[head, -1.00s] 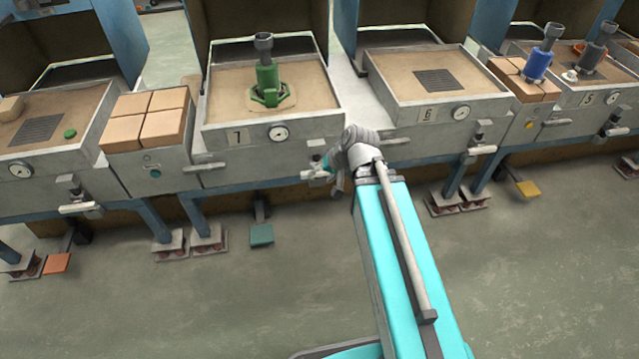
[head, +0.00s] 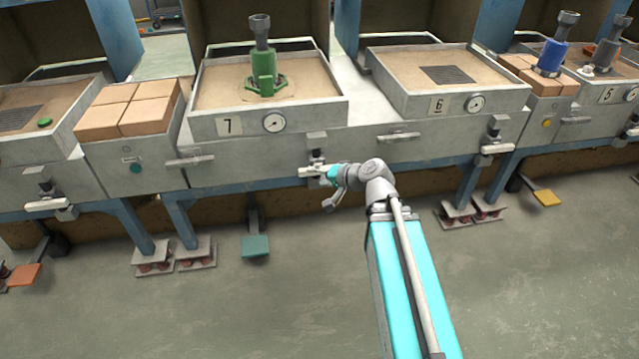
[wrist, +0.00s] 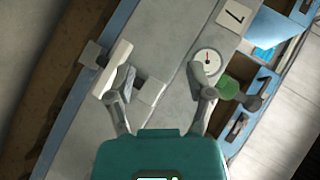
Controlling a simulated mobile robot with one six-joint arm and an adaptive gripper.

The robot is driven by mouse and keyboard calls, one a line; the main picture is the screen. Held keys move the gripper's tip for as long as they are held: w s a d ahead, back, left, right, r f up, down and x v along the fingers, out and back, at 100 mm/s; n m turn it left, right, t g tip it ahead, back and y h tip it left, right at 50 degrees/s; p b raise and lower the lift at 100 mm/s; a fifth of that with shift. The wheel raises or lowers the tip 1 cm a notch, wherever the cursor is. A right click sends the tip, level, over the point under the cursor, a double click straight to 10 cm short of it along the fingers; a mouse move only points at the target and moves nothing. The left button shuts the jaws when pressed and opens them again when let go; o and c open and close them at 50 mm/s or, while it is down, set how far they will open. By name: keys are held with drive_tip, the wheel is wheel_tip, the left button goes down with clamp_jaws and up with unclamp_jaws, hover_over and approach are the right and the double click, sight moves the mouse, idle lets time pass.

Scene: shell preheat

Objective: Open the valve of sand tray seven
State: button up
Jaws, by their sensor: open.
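Sand tray seven (head: 345,108), marked with a 7 plate, stands at centre left in the head view with a round gauge (head: 274,123) on its front. Its valve has a pale bar handle (head: 312,171) lying about level below the tray, under a grey block. My gripper (head: 325,188) is at the right end of this handle and partly hides the valve. In the wrist view my gripper (wrist: 163,80) is open, its fingers wide apart. The pale handle (wrist: 122,56) is at the left finger, which overlaps it; I cannot tell whether they touch.
A green tool (head: 264,70) stands on tray seven's sand. A teal pedal (head: 255,246) is below. Tray six (head: 440,105) with its own valve handle (head: 497,149) is to the right. Brick blocks (head: 128,108) sit to the left. The floor in front is clear.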

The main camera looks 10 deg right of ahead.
drive_tip(key=w+d+f+m+t+b, duration=0.2)
drive_tip(key=f+b, duration=0.4)
drive_tip(key=b, duration=0.4)
drive_tip(key=w+d+f+m+t+h+b, duration=0.1)
drive_tip(key=d+f+m+t+b, duration=0.4)
drive_tip(key=b, duration=0.5)
drive_tip(key=shift+w+d+f+m+h, duration=0.3)
drive_tip(key=shift+w+d+f+m, duration=0.4)
drive_tip(key=shift+f, duration=0.25)
drive_tip(key=shift+w, duration=0.15)
drive_tip(key=x, duration=1.3)
drive_tip(key=shift+w+r, duration=0.2)
drive_tip(key=shift+w, duration=0.1)
clamp_jaws()
